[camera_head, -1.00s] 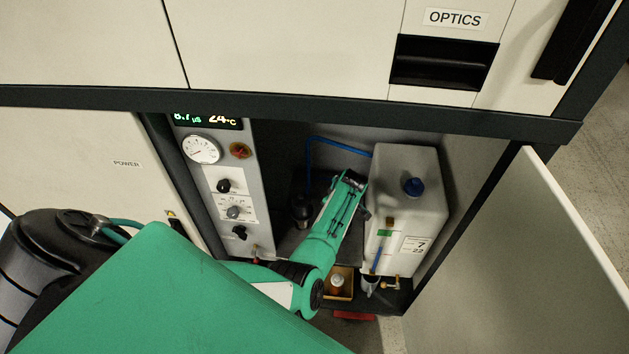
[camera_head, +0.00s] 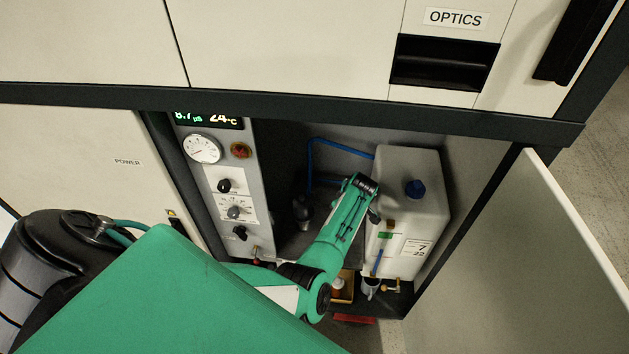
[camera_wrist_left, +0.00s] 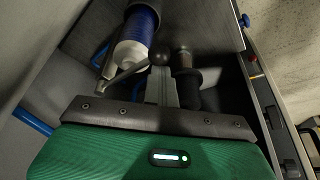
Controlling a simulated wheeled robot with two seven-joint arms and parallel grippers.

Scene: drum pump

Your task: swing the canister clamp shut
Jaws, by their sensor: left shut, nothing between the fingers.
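In the left wrist view, a white and blue canister (camera_wrist_left: 137,35) sits at the top, left of centre. A thin grey curved bar (camera_wrist_left: 122,75), which looks like part of the clamp, runs below it toward a dark round knob (camera_wrist_left: 160,56). My left gripper (camera_wrist_left: 162,78) is shut and empty, its fingers pointing at the knob. I cannot tell whether they touch it or how far the clamp is open. In the head view my left arm reaches into the cabinet and hides the canister and clamp. My right gripper is not in view.
A white tank (camera_head: 410,200) with a blue cap stands close right of my left arm. A control panel (camera_head: 228,190) is on the left. An open door (camera_head: 570,260) bounds the right. A yellow tray (camera_head: 343,288) sits low in the cabinet. A blue hose (camera_head: 335,145) runs behind.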

